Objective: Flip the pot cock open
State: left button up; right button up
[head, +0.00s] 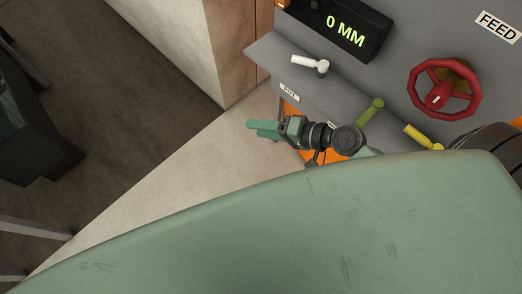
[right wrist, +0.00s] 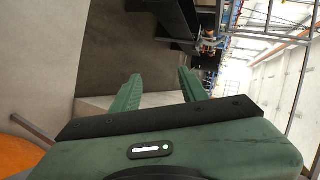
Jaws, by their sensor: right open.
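The pot cock (head: 308,63) is a white lever on the grey panel, above a small label (head: 289,92) that seems to read POT. Its handle points left from its pivot. My right gripper (head: 256,131) is below and left of the lever in the head view, apart from it, with its fingers pointing left. In the right wrist view the two green fingers (right wrist: 160,73) are spread with nothing between them. The lever does not show in that view. My left gripper is not in view.
A green lever (head: 371,110) and a yellow lever (head: 422,137) sit further right on the panel (head: 380,75). A red handwheel (head: 443,91) is beside the FEED label (head: 497,25). A display (head: 345,32) reads 0 MM.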

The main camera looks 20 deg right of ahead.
jog(key=s+a+f+n+g+h, duration=0.1)
jog(key=s+a+f+n+g, duration=0.1)
jog(key=s+f+n, duration=0.2)
jog(key=shift+s+g, duration=0.35)
jog(key=shift+g, duration=0.05)
